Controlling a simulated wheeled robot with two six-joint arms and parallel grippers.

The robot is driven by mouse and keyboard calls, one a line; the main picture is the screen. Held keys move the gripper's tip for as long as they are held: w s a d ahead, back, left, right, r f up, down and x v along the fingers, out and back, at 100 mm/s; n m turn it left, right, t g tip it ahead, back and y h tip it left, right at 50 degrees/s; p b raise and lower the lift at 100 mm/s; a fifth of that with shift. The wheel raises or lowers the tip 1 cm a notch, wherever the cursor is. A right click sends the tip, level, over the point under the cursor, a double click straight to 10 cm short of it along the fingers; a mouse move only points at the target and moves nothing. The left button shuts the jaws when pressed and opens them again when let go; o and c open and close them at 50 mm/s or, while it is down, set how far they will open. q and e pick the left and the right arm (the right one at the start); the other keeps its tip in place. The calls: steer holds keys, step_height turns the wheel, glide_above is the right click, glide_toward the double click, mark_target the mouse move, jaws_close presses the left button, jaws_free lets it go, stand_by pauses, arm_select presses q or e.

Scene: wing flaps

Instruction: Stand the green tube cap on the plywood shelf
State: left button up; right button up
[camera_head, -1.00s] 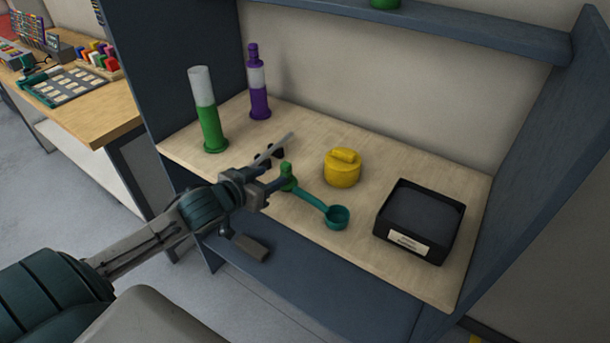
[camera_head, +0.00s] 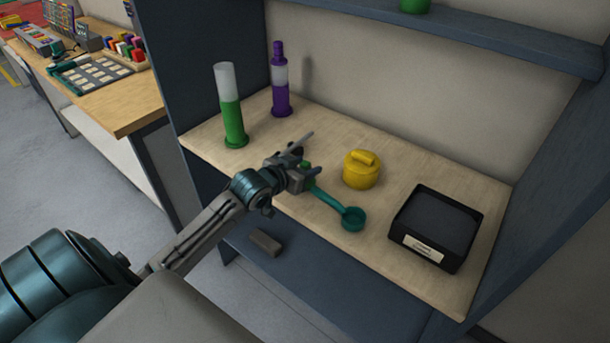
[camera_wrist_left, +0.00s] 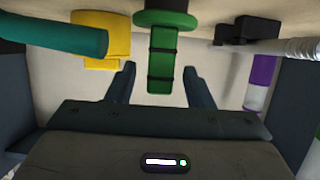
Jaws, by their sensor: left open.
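The green tube cap (camera_head: 306,165) is on the plywood shelf (camera_head: 405,182), mostly hidden behind my left gripper (camera_head: 304,178) in the head view. In the left wrist view the cap (camera_wrist_left: 162,58) shows a round green flange and a ribbed green stem with dark bands. The stem lies between the two fingers of my open left gripper (camera_wrist_left: 158,78), with a gap on each side. My right gripper is not in view.
A teal scoop (camera_head: 352,219) lies close to the gripper. A yellow lidded pot (camera_head: 361,172), a black tray (camera_head: 436,226), a green tube (camera_head: 233,118) and a purple tube (camera_head: 281,95) stand around. A grey rod (camera_wrist_left: 301,48) is beside the cap.

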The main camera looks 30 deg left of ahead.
arm_select(q)
steer(key=shift+x, duration=1.1)
jaws_close()
steer(key=shift+r, duration=0.1)
